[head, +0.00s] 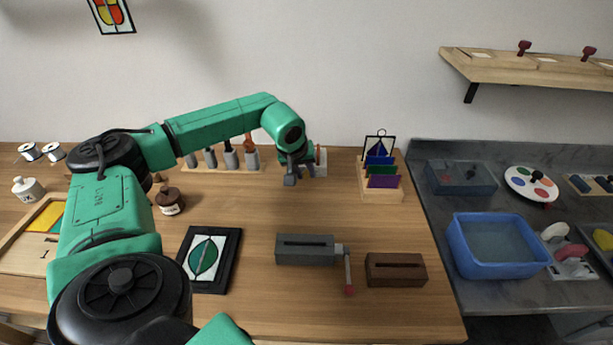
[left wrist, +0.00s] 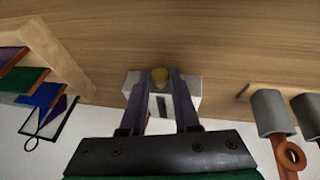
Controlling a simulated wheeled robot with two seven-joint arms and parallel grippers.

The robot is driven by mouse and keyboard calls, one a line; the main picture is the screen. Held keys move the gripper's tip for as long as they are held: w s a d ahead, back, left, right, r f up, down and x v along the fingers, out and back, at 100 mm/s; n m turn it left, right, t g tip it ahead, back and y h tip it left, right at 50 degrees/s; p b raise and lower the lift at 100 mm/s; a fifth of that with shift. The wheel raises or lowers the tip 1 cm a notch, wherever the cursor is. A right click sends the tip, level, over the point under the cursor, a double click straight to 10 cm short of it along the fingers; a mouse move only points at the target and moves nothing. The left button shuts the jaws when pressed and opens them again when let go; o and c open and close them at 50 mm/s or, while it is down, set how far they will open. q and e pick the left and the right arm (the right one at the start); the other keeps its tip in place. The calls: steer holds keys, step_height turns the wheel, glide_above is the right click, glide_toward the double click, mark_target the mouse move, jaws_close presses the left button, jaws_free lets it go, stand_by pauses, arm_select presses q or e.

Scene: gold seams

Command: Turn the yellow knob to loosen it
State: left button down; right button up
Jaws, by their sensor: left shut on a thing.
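The block also shows in the head view (head: 320,163) at the back of the wooden table, partly behind my gripper. My left gripper (head: 292,180) reaches it from the left. In the left wrist view its two dark fingers (left wrist: 159,86) stand on either side of the knob, shut on it. In the head view the knob itself is hidden. My right gripper is not in view.
A tool rack (head: 232,160) stands left of the block, and a wooden stand with coloured panes (head: 383,193) stands to its right. A grey slotted box (head: 305,250) with a red-handled crank and a brown slotted box (head: 396,270) stand nearer the front. The table between is clear.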

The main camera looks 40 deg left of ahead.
arm_select(q)
steer(key=shift+a+t+h+b, duration=0.15)
steer(key=shift+t+h+b, duration=0.15)
steer(key=shift+r, duration=0.15)
steer(key=c, duration=0.6)
jaws_free()
steer(key=shift+s, duration=0.1)
steer(key=shift+c, duration=0.2)
steer(key=b+v, duration=0.1)
steer(key=v, duration=1.3)
steer(key=shift+r, duration=0.2)
